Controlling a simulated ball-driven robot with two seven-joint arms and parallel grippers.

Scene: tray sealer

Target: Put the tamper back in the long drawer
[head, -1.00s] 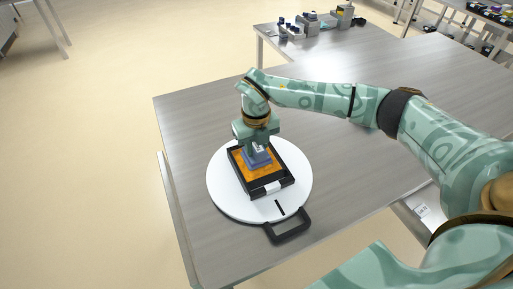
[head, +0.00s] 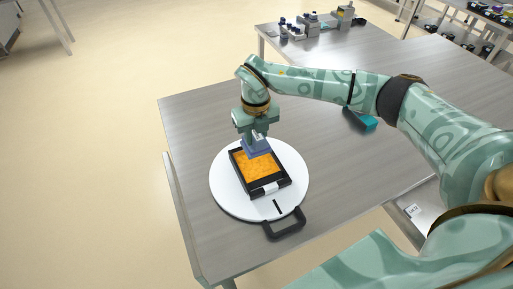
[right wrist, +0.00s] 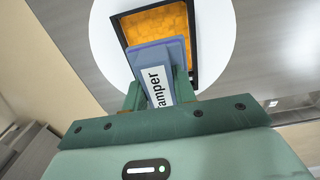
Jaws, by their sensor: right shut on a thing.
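The tamper (head: 257,149) is a blue-purple block with a handle and a white label; the right wrist view shows it close up (right wrist: 157,53), with "amper" readable. My right gripper (head: 257,136) is shut on its handle and holds it pointing down over the far end of the black tray (head: 271,189). The tray has orange filling. The tamper seems to be just above the filling. A grey panel with a white label (head: 413,211) shows below the table's right front edge; it may be a drawer, mostly hidden by my arm. My left gripper is not in view.
The tray sits on a white round plate (head: 229,199) with a dark handle (head: 285,224) at its front. A teal object (head: 361,119) lies on the grey table (head: 197,135) beneath my right forearm. Small equipment (head: 310,25) stands at the back. The table's left part is clear.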

